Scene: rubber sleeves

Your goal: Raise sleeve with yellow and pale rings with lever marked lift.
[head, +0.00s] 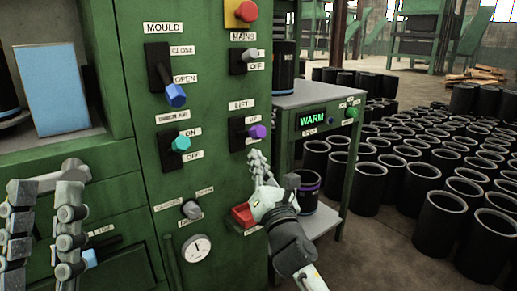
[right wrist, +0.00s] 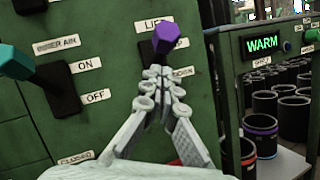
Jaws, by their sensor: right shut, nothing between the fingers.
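The lift lever (head: 257,131) has a purple knob on a black plate under the LIFT label, with an UP label above it. It also shows in the right wrist view (right wrist: 168,38). My right gripper (head: 257,158) is shut and empty just below the knob. In the right wrist view its fingertips (right wrist: 157,74) meet just under the knob; whether they touch it I cannot tell. My left gripper (head: 43,190) is open at the lower left, its fingers apart with nothing between them. I cannot make out a sleeve with yellow and pale rings.
Other controls sit on the green panel: a blue mould lever (head: 175,95), a teal inner air lever (head: 181,144) and a mains switch (head: 250,56). A grey-topped stand (head: 320,95) with a WARM display is at right. Many black sleeves (head: 440,220) cover the floor.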

